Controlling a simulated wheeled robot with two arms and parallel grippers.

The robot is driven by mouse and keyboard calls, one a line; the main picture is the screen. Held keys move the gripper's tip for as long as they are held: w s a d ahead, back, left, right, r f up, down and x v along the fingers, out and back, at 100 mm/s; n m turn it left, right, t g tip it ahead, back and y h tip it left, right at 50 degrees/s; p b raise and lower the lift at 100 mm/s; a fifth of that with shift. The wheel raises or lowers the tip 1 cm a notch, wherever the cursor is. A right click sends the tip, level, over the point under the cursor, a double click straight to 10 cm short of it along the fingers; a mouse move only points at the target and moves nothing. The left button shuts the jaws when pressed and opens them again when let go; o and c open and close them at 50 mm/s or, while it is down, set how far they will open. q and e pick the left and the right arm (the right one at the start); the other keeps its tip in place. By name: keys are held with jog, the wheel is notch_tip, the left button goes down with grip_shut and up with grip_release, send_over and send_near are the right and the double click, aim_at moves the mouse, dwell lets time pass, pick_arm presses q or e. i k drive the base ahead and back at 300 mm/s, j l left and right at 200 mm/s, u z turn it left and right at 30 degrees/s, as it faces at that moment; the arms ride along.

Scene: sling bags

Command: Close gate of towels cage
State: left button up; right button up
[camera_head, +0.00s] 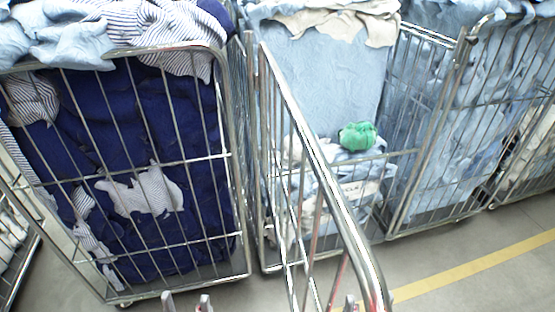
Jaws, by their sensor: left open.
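The middle towels cage (383,160) holds light blue and cream cloth with a green bundle (357,136) on top. Its gate (322,170), a chrome tube frame with thin bars, stands open. It swings out from the cage's left side towards me, its near end at the bottom edge right of centre. My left gripper (187,303) is at the bottom edge, left of the gate, with two fingertips apart and nothing seen between them. Of my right gripper (351,304), only a small tip shows at the bottom edge, beside the gate's near end; contact with the gate is unclear.
A cage (237,170) of dark blue cloth stands close on the left, its barred front shut. Another cage (430,150) of light blue cloth stands on the right. Grey floor (440,255) with a yellow line (475,265) is free at the lower right.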

aim_at(372, 282)
jog(key=k+j, duration=0.15)
jog(key=k, duration=0.2)
jog(key=k+j+z, duration=0.1)
jog(key=k+j, duration=0.75)
jog(key=k, duration=0.15)
jog(key=z, duration=0.05)
